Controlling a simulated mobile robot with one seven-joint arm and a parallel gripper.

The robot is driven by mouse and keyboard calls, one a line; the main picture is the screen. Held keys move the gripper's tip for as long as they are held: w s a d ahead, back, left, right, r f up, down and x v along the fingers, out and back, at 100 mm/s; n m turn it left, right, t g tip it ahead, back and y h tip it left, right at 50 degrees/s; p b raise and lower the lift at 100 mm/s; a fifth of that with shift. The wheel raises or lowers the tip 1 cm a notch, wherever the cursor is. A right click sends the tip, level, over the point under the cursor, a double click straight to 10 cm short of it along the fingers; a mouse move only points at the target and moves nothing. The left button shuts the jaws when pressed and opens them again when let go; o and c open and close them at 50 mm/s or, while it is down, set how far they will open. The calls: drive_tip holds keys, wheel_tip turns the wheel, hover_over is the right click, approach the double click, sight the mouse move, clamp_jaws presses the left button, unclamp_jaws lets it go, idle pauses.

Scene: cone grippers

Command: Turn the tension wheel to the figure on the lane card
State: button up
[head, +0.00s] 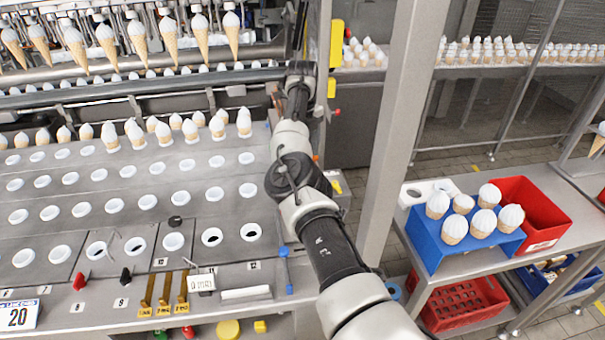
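A white card with a blue top band and the figure 20 (18,317) stands at the lower left front edge of the machine; its small print is too blurred to read for certain. A small white tag that seems to read 0 mm (201,282) is at the front, beside upright brass-coloured strips (165,292). I cannot pick out the tension wheel for certain. My arm reaches from the lower right up to the machine's right end. My gripper (298,78) is at its far end, small and dark; its fingers cannot be made out.
Cones stand in the holed plate (110,240) and hang above it. Red (79,281) and black (126,277) knobs sit along the front. A grey post (395,130) stands right of my arm. Beyond it, a bench holds a blue cone block (430,245) and a red crate (530,205).

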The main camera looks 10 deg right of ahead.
wheel_tip(320, 180, down, 8)
drive_tip(key=shift+r, duration=0.25)
drive_tip(key=c, duration=1.1)
drive_tip(key=shift+o, duration=0.2)
